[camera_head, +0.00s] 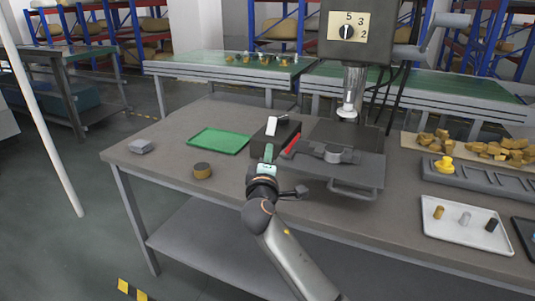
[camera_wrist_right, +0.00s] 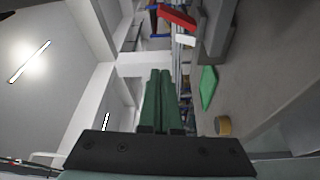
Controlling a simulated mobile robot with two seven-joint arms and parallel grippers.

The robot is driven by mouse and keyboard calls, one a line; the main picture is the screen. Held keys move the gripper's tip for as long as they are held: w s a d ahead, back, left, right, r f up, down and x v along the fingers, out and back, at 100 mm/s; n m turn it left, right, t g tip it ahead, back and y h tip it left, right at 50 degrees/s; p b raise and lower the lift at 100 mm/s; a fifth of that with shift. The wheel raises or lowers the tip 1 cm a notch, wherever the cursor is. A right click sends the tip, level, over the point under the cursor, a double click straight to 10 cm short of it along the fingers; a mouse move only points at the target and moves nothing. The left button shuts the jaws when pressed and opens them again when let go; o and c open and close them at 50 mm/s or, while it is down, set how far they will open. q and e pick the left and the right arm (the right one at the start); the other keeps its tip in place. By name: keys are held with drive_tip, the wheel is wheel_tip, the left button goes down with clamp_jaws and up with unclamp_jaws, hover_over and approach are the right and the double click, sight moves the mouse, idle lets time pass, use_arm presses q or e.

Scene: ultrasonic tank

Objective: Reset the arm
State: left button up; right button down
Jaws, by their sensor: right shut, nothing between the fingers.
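My right arm comes in from the bottom of the head view, over the front of the grey workbench (camera_head: 240,198). My right gripper (camera_head: 268,153) has green fingers, shut with nothing between them. It is in front of the dark box with a white piece on top (camera_head: 283,133) and left of the red bar (camera_head: 291,145); whether it touches them cannot be told. In the right wrist view the gripper's green fingers (camera_wrist_right: 160,75) lie side by side, and the red bar shows at the top (camera_wrist_right: 177,17). My left gripper is not in view.
A drill-like machine (camera_head: 347,32) with a vise (camera_head: 335,153) stands behind. A green tray (camera_head: 217,142), a brass disc (camera_head: 202,171) and a grey block (camera_head: 140,147) lie left. A white tray (camera_head: 470,243) with three small cylinders and a tray of brown pieces (camera_head: 411,147) lie right.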

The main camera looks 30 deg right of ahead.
drive_tip(key=shift+f, duration=0.1)
idle(0.4)
drive_tip(key=s+a+f+g+y+p, duration=0.1)
drive_tip(key=s+a+f+y+p, duration=0.2)
drive_tip(key=f, duration=0.4)
drive_tip(key=s+a+f+m+g+y+p, duration=0.1)
drive_tip(key=s+a+f+y, duration=0.1)
drive_tip(key=s+f, duration=0.35)
drive_tip(key=s+a+f+g+y+p, duration=0.1)
drive_tip(key=s+a+f+y+p, duration=0.15)
drive_tip(key=f, duration=0.45)
use_arm(q)
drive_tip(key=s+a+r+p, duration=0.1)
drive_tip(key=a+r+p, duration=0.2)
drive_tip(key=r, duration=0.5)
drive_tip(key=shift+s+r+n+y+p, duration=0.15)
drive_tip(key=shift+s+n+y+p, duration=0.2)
drive_tip(key=shift+p, duration=0.3)
use_arm(e)
drive_tip(key=s+a+f+m+g+y, duration=0.1)
drive_tip(key=s+a+f+m+y, duration=0.1)
drive_tip(key=s, duration=0.9)
drive_tip(key=s+a+f+m+g+y, duration=0.2)
drive_tip(key=s+a+f+m, duration=0.2)
drive_tip(key=s, duration=0.8)
drive_tip(key=shift+f+m+y, duration=0.35)
drive_tip(key=shift+f+m, duration=0.05)
drive_tip(key=shift+f, duration=0.3)
